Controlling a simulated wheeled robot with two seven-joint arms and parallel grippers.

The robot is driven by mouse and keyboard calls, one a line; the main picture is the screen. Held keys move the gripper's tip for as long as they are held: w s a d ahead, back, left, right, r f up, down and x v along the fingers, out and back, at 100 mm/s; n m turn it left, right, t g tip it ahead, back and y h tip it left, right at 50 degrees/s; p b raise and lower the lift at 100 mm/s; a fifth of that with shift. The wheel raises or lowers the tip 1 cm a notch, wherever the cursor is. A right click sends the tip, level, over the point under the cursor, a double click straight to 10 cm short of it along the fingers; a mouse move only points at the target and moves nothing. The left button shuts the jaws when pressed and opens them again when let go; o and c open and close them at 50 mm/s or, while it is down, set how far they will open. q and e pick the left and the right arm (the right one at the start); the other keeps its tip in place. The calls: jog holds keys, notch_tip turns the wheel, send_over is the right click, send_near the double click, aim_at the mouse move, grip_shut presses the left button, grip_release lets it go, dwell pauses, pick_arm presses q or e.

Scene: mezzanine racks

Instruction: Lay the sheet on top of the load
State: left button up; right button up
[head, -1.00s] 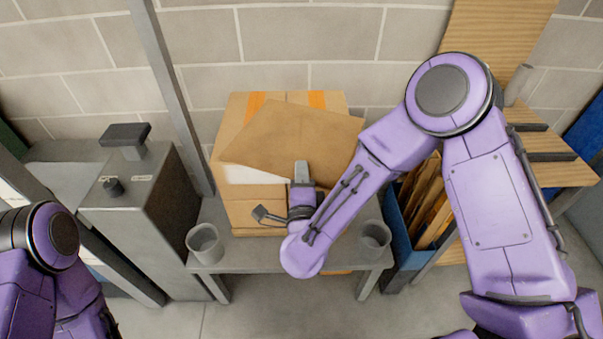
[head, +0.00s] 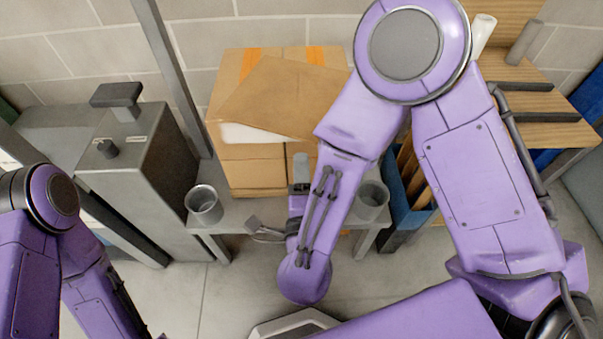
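The brown cardboard sheet (head: 280,95) lies over the load, turned at an angle to it, its near edge over the front. The load is a stack of cardboard boxes (head: 252,172) with orange tape, on a grey bench (head: 235,216). A white layer (head: 250,133) shows under the sheet. My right gripper (head: 301,168) is in front of the boxes, below the sheet's near edge, and looks apart from it. My forearm partly hides it, so its opening cannot be told. My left arm is at the lower left, its gripper out of view.
Grey cups (head: 204,205) and (head: 372,200) stand on the bench, left and right of the load. A grey cabinet (head: 140,165) with a raised handle and a post (head: 172,75) are on the left. A blue bin (head: 405,205) and wooden shelves (head: 545,135) are on the right.

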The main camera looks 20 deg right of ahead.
jog(key=shift+s, duration=0.35)
jog(key=shift+f, duration=0.1)
jog(key=s+d+f+n+g+y, duration=0.1)
jog(key=s+d+f+n+g, duration=0.2)
jog(key=f, duration=0.4)
jog(key=d+f+n+g, duration=0.2)
jog(key=d+f+n, duration=0.2)
jog(key=f, duration=0.3)
jog(key=s+d+f+n+g+y, duration=0.1)
jog(key=s+d+f+n+g, duration=0.2)
jog(key=f, duration=0.4)
jog(key=s+d+f+n+g, duration=0.3)
jog(key=s+d+f+g, duration=0.1)
jog(key=s+d+f, duration=0.3)
jog(key=shift+s+f+n+g, duration=0.15)
jog(key=shift+s+n+g, duration=0.25)
jog(key=shift+s, duration=0.35)
jog(key=shift+n+g, duration=0.3)
jog(key=shift+g, duration=0.4)
jog(key=s, duration=0.1)
jog(key=s+d, duration=0.1)
jog(key=s+f, duration=0.1)
jog(key=shift+s+d+f, duration=0.1)
jog(key=shift+s+d, duration=0.15)
jog(key=shift+d, duration=0.15)
grip_shut()
